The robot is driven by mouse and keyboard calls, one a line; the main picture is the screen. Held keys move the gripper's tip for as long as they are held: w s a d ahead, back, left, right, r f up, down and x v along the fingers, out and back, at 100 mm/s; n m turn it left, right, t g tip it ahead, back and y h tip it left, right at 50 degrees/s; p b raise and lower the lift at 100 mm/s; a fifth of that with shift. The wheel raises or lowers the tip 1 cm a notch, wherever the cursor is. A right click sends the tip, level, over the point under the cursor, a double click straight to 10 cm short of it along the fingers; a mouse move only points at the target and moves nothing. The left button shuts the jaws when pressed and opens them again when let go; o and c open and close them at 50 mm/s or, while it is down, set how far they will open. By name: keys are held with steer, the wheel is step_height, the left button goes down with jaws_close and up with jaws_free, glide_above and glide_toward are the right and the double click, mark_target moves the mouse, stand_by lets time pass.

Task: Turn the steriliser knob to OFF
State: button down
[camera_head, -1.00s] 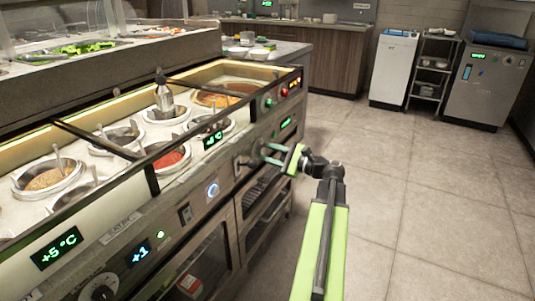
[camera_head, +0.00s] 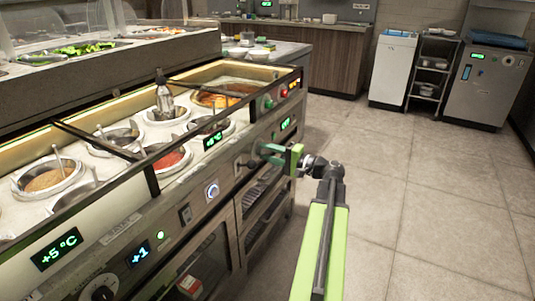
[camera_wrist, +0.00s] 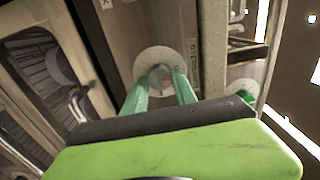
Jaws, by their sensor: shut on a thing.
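My gripper (camera_head: 264,154) reaches the front panel of the sauce counter from the right in the head view. In the wrist view its two green fingers (camera_wrist: 160,88) are shut on a small knob (camera_wrist: 158,74), one finger on each side. A round pale plate lies behind the knob on the metal panel. The fingers and the low angle hide much of the knob, and I cannot read which way it points.
The counter (camera_head: 120,226) holds several sauce wells behind a glass-edged rim. The tiled floor (camera_head: 430,210) to the right is clear.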

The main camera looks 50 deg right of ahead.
steer(key=shift+n, duration=0.8)
steer(key=shift+a, duration=0.1)
steer(key=c, duration=1)
jaws_free()
steer(key=v, duration=1.7)
steer(key=shift+s, duration=0.2)
